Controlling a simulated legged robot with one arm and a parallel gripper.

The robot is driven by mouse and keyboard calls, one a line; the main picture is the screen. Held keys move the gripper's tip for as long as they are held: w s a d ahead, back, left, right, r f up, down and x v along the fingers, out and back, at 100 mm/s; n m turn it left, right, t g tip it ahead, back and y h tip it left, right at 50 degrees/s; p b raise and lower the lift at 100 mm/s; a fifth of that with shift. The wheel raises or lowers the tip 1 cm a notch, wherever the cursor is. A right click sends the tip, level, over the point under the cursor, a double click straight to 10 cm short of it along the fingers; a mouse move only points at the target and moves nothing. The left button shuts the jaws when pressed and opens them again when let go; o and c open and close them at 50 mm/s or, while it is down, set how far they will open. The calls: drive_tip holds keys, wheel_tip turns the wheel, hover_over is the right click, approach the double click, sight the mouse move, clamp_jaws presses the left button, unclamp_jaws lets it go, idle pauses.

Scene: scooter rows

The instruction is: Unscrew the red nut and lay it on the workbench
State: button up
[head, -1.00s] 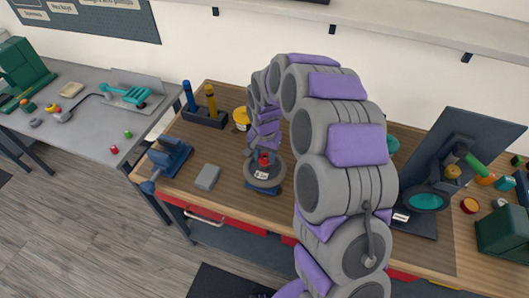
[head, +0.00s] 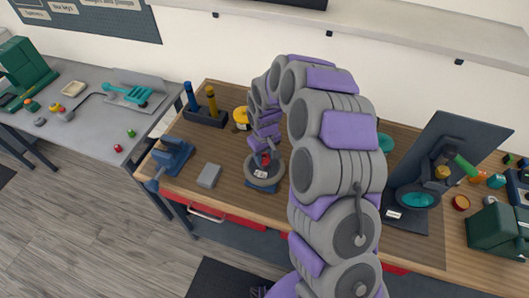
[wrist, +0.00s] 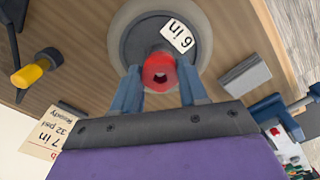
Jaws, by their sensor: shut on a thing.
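The red nut (wrist: 161,72) shows in the wrist view between the blue fingers of my gripper (wrist: 160,84), which is shut on it. It is over the dark hub of a small grey wheel (wrist: 128,22) with a "6 in" label (wrist: 178,34). In the head view the red nut (head: 266,159) is a small red spot above the wheel (head: 263,180), on a blue base. I cannot tell whether its thread is still engaged. The wooden workbench (head: 226,148) carries the wheel. My arm hides part of the bench to the right.
A grey block (head: 208,175) and a blue vise (head: 171,158) stand left of the wheel. A dark holder (head: 204,118) with blue and yellow tools and a yellow round item (head: 241,119) are behind. Bare wood lies between them. A dark panel stand (head: 428,165) is at right.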

drive_tip(key=n+p, duration=0.2)
drive_tip(key=n, duration=0.3)
drive_tip(key=shift+w+r+n, duration=0.1)
drive_tip(key=shift+w+n, duration=0.05)
drive_tip(key=shift+n, duration=0.25)
drive_tip(key=o, duration=1.1)
drive_tip(key=shift+a, duration=0.25)
drive_tip(key=shift+d, duration=0.15)
drive_tip(key=shift+r, duration=0.35)
drive_tip(key=r, duration=1.6)
drive_tip(key=shift+a+r, duration=0.2)
